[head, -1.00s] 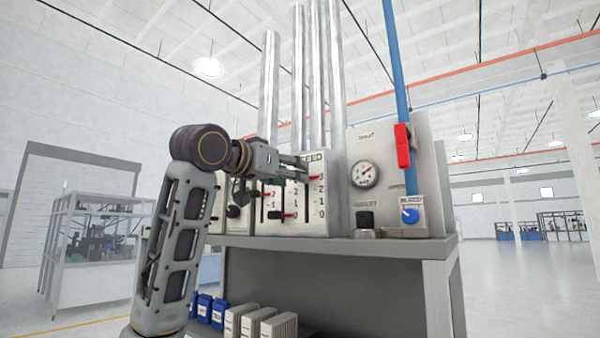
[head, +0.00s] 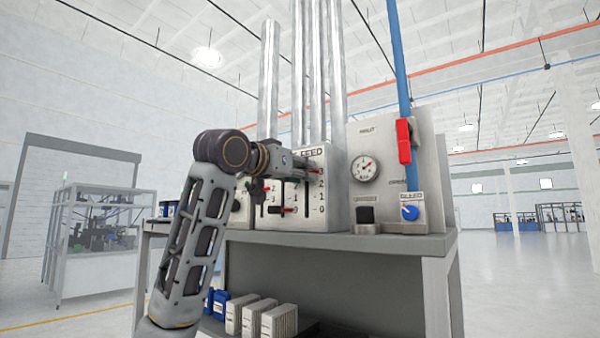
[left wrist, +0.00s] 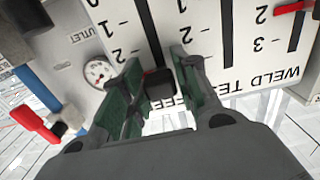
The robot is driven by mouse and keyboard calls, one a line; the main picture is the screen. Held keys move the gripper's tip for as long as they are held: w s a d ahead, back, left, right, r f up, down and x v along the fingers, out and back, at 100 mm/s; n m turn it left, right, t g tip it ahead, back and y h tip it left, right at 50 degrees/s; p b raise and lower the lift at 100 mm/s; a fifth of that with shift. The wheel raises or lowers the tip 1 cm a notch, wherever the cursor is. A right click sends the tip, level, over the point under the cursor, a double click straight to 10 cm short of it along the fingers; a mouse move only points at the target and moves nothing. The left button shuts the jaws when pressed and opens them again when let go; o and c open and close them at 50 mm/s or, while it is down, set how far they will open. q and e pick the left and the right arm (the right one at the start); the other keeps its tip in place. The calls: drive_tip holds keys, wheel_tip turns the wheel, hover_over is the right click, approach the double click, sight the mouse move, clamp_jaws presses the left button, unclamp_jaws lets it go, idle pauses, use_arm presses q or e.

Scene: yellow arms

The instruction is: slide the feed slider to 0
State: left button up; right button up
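The feed slider's panel (head: 311,215) is a white box labelled FEED, with a vertical slot and a scale from 3 at the top to 0 at the bottom. The slider's red pointer (head: 317,174) is at the top, near 3. My left gripper (head: 308,172) is in front of that upper end and partly covers it. In the left wrist view, upside down, the black slider knob (left wrist: 160,84) lies between the green-padded fingers of the left gripper (left wrist: 161,68). The fingers are apart, one on each side of the knob; contact is unclear. My right gripper is not in view.
Another slider with a red pointer (head: 289,210) is just left of the feed slot. To the right are a round gauge (head: 365,168), a black knob (head: 365,214), a blue dial (head: 409,212) and a red lever (head: 403,141). The grey bench (head: 380,243) runs below.

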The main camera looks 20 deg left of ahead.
sight(308, 211)
use_arm(q)
clamp_jaws()
drive_tip(key=shift+f, duration=0.1)
drive_tip(key=shift+f+b, duration=3.15)
drive_tip(key=shift+f, duration=1.25)
drive_tip(key=shift+w+d+f, duration=0.1)
drive_tip(key=shift+d+f, duration=0.05)
drive_tip(key=shift+f, duration=0.2)
drive_tip(key=shift+o, duration=0.7)
unclamp_jaws()
drive_tip(key=o, duration=0.4)
drive_tip(key=shift+r, duration=0.1)
